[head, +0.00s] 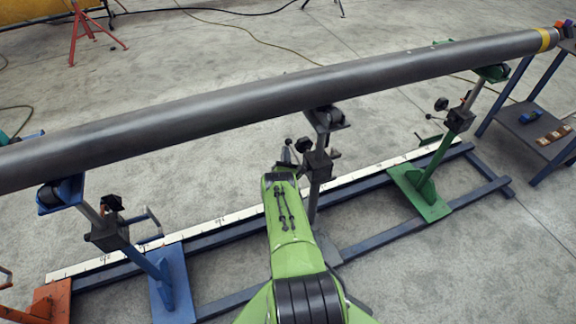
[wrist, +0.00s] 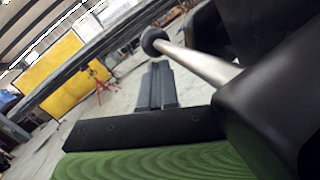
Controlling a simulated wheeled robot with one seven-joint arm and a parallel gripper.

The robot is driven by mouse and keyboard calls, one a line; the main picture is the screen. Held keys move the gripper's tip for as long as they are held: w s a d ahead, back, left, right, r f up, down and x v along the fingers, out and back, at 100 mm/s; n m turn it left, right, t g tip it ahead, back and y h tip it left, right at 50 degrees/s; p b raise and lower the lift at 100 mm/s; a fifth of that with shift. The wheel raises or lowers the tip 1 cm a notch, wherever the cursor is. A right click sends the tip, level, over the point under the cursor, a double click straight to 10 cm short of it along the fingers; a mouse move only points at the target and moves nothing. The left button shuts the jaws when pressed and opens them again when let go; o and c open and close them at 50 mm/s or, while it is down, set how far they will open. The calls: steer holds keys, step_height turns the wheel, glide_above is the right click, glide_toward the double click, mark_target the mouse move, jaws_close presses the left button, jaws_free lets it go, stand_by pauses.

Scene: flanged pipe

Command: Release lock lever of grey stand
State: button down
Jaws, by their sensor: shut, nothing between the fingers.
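The grey stand (head: 325,122) stands under the middle of the long pipe (head: 250,97), with a dark clamp block (head: 318,164) on its post. In the wrist view a silver lever (wrist: 200,64) with a round black knob (wrist: 154,40) reaches out from a black block (wrist: 275,95) at the right. My gripper (wrist: 157,68) is shut and empty. Its fingers appear just below the knob and beside the rod; I cannot tell whether they touch. In the head view my green arm reaches up to the grey stand's left side and hides the gripper.
A blue stand (head: 168,280) is at the left and a green stand (head: 422,188) at the right, both under the pipe. Blue floor rails (head: 375,237) and a white scale strip (head: 208,228) run beneath. A blue side table (head: 525,125) stands far right.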

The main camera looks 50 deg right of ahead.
steer(key=shift+r+m+t+h+b, duration=0.2)
steer(key=shift+r+m+t+h, duration=0.15)
steer(key=shift+r+h, duration=0.5)
steer(key=shift+r+m+t+h+b, duration=0.25)
steer(key=shift+r+m+h, duration=0.15)
steer(key=shift+r, duration=0.9)
